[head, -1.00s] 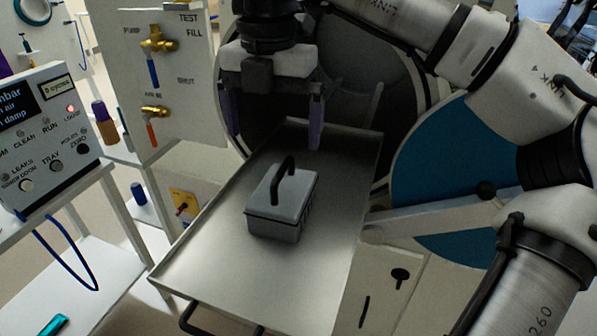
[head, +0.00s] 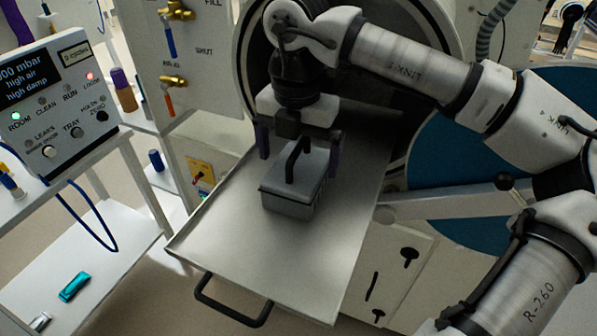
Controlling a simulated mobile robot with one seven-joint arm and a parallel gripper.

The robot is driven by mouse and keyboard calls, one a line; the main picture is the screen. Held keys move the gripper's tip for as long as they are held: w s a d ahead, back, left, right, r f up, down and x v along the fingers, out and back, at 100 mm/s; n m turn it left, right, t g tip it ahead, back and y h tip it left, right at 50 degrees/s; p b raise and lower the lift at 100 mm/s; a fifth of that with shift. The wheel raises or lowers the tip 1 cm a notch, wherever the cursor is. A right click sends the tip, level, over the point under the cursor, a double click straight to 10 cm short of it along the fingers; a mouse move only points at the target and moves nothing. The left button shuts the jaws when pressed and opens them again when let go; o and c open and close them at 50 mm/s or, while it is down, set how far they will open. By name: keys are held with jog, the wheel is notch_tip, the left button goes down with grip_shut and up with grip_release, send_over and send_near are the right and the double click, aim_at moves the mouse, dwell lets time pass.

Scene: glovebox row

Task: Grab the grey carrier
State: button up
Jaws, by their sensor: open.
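The grey carrier (head: 290,199) is a small box with a lid and a black arched handle (head: 294,160). It sits on the pulled-out metal tray (head: 243,256) in front of the round chamber opening. My gripper (head: 299,156) is open, its two dark purple fingers spread wide. It is behind and above the carrier, with the left finger beside the far left of the lid and the right finger at the far right. The handle stands in front of the gripper body in the view. I cannot tell whether any finger touches the carrier.
A blue round door (head: 455,180) stands open at right, with its hinge arm beside the tray. A control box (head: 62,95) on a white stand is at left. A valve panel (head: 185,55) is behind the tray. The tray's front half is clear.

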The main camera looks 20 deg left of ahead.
aim_at(299, 165)
jog(key=shift+f+p, duration=0.35)
jog(key=shift+f, duration=1.3)
jog(key=shift+w, duration=0.1)
jog(key=c, duration=1.2)
jog(key=shift+r, duration=0.15)
jog(key=shift+c, duration=0.2)
